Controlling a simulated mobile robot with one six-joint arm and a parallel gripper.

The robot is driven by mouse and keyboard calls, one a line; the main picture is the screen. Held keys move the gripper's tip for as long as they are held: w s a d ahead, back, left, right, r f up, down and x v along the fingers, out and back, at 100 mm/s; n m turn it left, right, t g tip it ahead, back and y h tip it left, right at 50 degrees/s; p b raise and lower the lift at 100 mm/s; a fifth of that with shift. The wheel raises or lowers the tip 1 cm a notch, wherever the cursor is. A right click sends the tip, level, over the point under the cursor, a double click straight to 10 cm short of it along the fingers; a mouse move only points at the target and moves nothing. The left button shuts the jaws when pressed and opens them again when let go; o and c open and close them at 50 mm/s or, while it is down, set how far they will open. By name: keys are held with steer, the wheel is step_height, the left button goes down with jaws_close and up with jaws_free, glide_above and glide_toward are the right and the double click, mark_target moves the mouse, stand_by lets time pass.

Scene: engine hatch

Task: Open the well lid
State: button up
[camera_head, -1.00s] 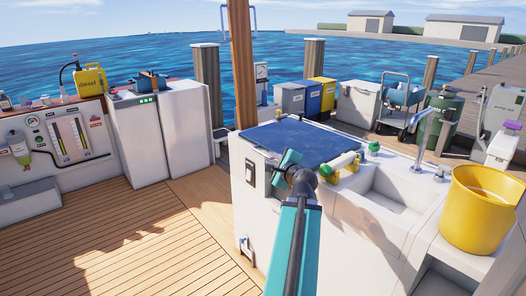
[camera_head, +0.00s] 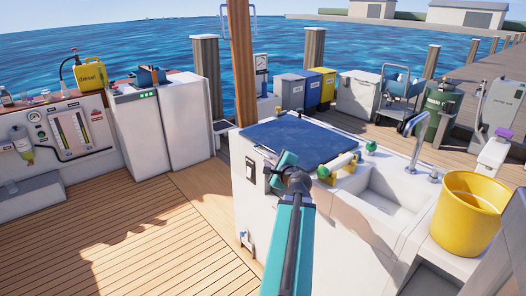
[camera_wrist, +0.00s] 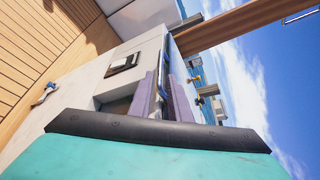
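A dark blue flat panel (camera_head: 298,139), which looks like the well lid, lies flat on top of the white counter unit (camera_head: 275,206). It appears closed. My teal arm reaches up from the bottom of the head view, with its dark wrist in front of the counter, close to the panel's near edge. The arm hides my fingers there. In the wrist view, my gripper (camera_wrist: 166,92) shows two purple fingers with a gap between them.
A yellow-and-green object (camera_head: 338,167) and a green knob (camera_head: 370,147) sit beside the sink (camera_head: 391,192), right of the panel. A tap (camera_head: 415,145) and yellow bucket (camera_head: 467,218) are further right. A wooden post (camera_head: 241,70) stands behind the counter. The deck (camera_head: 140,230) at left is clear.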

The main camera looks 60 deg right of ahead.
mark_target(265, 155)
steer(key=shift+x, duration=4.05)
jaws_close()
